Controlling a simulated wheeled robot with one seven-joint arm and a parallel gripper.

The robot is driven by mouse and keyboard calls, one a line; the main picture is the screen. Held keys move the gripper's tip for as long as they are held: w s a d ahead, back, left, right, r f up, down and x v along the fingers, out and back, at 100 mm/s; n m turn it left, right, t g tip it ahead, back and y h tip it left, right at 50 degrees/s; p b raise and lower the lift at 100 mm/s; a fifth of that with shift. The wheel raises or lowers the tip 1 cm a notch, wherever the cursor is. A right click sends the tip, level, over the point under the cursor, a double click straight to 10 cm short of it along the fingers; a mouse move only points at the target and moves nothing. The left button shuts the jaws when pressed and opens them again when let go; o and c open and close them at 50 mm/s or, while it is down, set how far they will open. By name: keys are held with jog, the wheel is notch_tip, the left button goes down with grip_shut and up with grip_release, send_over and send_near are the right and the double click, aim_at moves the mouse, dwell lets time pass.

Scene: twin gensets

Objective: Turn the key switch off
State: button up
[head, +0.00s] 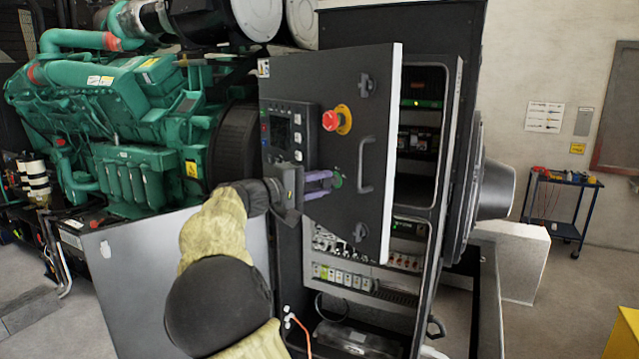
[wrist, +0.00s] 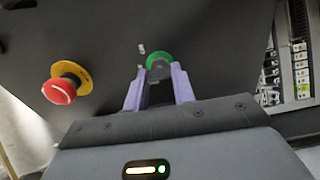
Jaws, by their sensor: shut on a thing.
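The key switch (wrist: 159,68) has a green round face on the dark control panel door (head: 380,80). In the head view the switch (head: 338,179) shows as a small green patch just beyond my fingers. My gripper (head: 332,180) reaches the panel from the left, its purple fingers at the switch. In the wrist view my gripper (wrist: 160,76) has its two fingertips on either side of the switch, shut on it. The key itself is mostly hidden between the fingers, so its turn position cannot be told.
A red emergency stop button (head: 331,120) on a yellow ring sits above the switch. A door handle (head: 366,166) is just right of it. The door stands open before the cabinet interior (head: 418,130). A green engine (head: 120,110) fills the left. A tool cart (head: 562,195) stands far right.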

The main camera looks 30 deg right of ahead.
jog(key=shift+f+n, duration=0.15)
jog(key=shift+n, duration=0.25)
jog(key=o, duration=1)
jog(key=shift+a, duration=0.1)
jog(key=a+b, duration=0.1)
jog(key=a, duration=0.4)
jog(key=s+a+b, duration=0.1)
jog(key=a, duration=0.5)
jog(key=s+a+b, duration=0.1)
jog(key=a+b, duration=0.1)
jog(key=a, duration=0.4)
jog(key=shift+s+a, duration=0.1)
jog(key=shift+s, duration=0.05)
